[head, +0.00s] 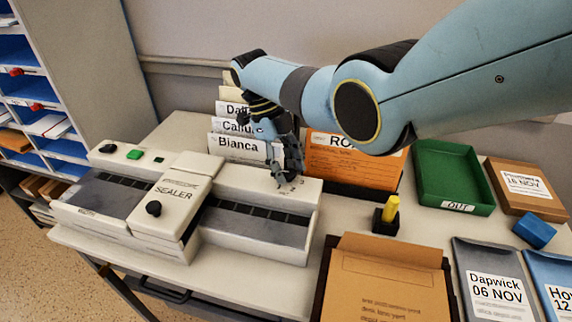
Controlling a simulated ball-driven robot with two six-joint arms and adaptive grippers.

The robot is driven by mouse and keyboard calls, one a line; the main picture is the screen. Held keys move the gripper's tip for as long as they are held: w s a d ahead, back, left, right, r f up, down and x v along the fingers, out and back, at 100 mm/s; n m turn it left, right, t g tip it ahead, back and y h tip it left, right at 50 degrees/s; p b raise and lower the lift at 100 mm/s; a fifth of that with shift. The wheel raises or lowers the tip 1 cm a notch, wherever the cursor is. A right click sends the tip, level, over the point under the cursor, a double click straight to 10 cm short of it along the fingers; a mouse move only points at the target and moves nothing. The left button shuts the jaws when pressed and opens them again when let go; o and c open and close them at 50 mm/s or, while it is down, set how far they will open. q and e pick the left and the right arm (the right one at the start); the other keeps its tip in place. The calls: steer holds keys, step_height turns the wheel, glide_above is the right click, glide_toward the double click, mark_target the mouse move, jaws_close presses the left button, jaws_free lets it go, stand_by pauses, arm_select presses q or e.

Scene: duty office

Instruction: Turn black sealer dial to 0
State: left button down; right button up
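The white sealer (265,181) stands on the left of the table, with a raised head (176,192) lettered SEALER and a black knob (153,208) on that head. My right gripper (286,176) points down at the right end of the sealer's back strip. Small dark marks show on the strip beside its fingertips. The fingers hide whatever sits there, so I cannot see a dial or its setting under them, nor whether the fingers touch it. Whether the gripper is open or shut is unclear. My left gripper is not in view.
A black button (108,148) and a green button (134,154) sit at the sealer's left end. Name folders (236,147) and an orange folder (352,160) stand close behind my gripper. A yellow-topped stamp (391,208), a green tray (440,203) and envelopes (494,282) lie right.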

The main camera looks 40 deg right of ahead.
steer(key=shift+o, duration=1)
steer(key=shift+r, duration=0.1)
steer(key=shift+w, duration=0.1)
steer(key=v, duration=1.2)
